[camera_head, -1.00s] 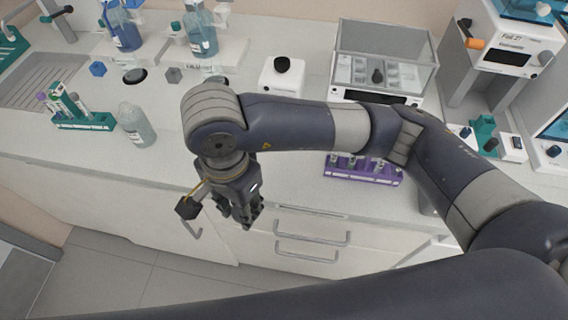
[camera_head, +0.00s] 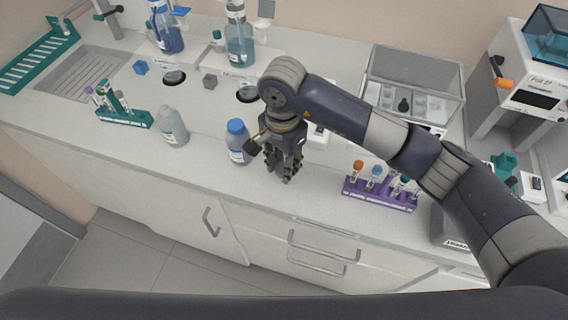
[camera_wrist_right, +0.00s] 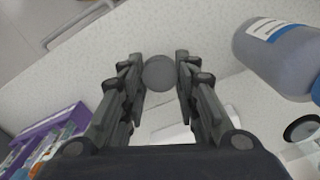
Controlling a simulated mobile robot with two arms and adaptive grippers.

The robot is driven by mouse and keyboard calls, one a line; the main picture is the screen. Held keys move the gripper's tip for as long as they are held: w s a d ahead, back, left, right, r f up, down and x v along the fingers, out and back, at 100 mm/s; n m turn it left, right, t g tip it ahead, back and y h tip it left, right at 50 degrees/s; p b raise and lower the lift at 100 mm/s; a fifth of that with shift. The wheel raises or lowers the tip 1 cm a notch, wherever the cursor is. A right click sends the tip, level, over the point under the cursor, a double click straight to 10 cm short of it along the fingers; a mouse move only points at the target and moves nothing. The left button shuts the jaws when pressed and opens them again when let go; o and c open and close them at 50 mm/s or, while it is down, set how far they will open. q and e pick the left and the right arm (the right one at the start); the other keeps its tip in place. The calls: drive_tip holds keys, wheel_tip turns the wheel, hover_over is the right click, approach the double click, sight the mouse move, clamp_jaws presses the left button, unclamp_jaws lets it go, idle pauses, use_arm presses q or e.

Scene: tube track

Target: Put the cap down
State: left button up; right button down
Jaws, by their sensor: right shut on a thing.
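My right gripper (camera_head: 284,176) points down above the front part of the counter, right of a blue-capped bottle (camera_head: 238,143). In the wrist view its fingers (camera_wrist_right: 160,75) are closed on a small round grey cap (camera_wrist_right: 159,72), held between the fingertips. The cap is hidden by the fingers in the head view, and I cannot tell whether it touches the counter. A clear bottle (camera_head: 173,128) with no coloured cap stands further left. My left gripper is not in view.
A purple rack (camera_head: 380,194) with several capped tubes stands to the right of the gripper. A green rack (camera_head: 125,117) stands at the left. Bottles stand at the back on a white holder. The counter's front strip (camera_head: 215,180) is clear.

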drive_tip(key=shift+w+d, duration=0.1)
drive_tip(key=shift+w, duration=0.35)
wheel_tip(320, 180, down, 3)
drive_tip(key=shift+f+p, duration=0.1)
drive_tip(key=shift+p, duration=1)
drive_tip(key=shift+f, duration=0.2)
drive_tip(key=shift+f, duration=0.1)
drive_tip(key=shift+f+b, duration=0.1)
drive_tip(key=shift+b, duration=0.25)
drive_tip(key=c, duration=1.2)
unclamp_jaws()
